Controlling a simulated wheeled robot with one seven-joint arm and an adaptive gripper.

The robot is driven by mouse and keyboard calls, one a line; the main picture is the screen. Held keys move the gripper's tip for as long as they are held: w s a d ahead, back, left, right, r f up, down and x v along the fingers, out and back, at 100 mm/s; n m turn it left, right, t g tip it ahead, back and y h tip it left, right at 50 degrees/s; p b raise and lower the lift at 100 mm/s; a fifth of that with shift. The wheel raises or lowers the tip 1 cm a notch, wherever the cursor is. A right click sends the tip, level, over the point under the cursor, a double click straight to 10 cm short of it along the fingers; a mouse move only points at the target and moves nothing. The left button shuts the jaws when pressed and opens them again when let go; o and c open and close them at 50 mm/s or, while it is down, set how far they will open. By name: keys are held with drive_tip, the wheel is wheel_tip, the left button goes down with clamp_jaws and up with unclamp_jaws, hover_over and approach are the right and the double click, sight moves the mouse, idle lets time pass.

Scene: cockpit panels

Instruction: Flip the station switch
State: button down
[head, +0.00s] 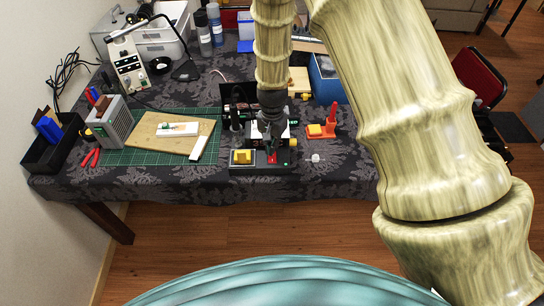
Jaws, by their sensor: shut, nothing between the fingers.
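A small station (260,168) with a dark base stands near the front edge of the table. It carries a yellow block-like part (243,156) on its left and a small red part (272,159), which may be the switch. I cannot tell which way the switch is set. My gripper (273,148) points down over the station, shut and empty. Its tips are just above or at the red part; contact cannot be told. My gripper and wrist hide part of the station's middle and back.
An orange-red stand with a yellow part (322,130) is right of the station. A wooden board (170,140) on a green mat (120,157), a grey box (112,122) and red pliers (91,157) are left. A blue box (325,80) is behind right.

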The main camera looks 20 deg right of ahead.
drive_tip(key=shift+f+b, duration=0.4)
drive_tip(key=shift+f, duration=0.6)
idle(0.8)
drive_tip(key=shift+r, duration=0.1)
drive_tip(key=shift+r+p, duration=2.7)
drive_tip(key=shift+r, duration=0.75)
